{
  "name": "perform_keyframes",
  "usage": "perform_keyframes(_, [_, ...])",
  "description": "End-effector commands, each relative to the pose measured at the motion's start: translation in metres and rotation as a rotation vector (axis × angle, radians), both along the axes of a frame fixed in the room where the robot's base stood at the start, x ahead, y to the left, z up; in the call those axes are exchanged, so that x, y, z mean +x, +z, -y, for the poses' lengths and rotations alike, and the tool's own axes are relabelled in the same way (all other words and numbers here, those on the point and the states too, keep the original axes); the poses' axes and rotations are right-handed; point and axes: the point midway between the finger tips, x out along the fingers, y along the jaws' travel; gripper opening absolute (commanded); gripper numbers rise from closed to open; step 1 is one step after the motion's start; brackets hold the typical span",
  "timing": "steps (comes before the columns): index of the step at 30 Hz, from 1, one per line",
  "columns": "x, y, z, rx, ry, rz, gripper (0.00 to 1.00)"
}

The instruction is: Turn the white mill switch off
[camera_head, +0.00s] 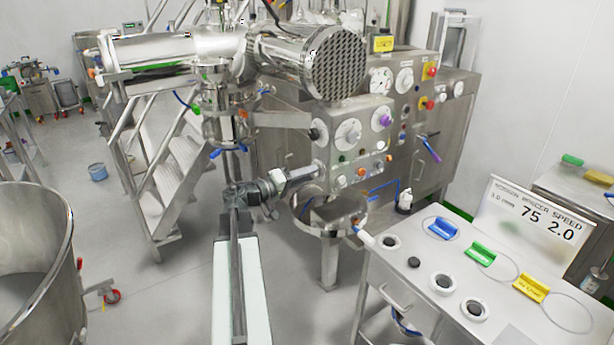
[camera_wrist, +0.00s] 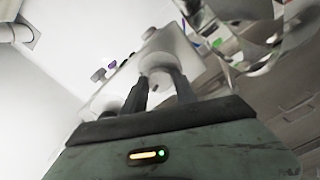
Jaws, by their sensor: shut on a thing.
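My gripper (camera_head: 312,170) is reached out to the lower left of the grey control panel (camera_head: 335,112) in the head view. In the wrist view my gripper (camera_wrist: 157,82) has its two dark fingers close together. They are shut on a white round switch (camera_wrist: 160,52), which stands out from the panel between and beyond the fingertips. In the head view the switch is hidden or too small to make out at the fingertips. Which way the switch is turned cannot be told.
A purple-centred dial (camera_head: 381,119) and a grey dial (camera_head: 348,132) sit above my gripper on the panel. A shiny horizontal drum (camera_head: 335,62) hangs overhead. A metal bench (camera_head: 390,290) stands at the right.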

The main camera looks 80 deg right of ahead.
Motion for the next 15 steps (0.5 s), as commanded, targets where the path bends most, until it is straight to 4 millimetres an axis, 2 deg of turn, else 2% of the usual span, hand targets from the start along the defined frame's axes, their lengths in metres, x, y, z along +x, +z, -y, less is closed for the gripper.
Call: perform_keyframes(15, [0.0, 0.0009, 0.0007, 0.282, 0.001, -0.266, 0.0])
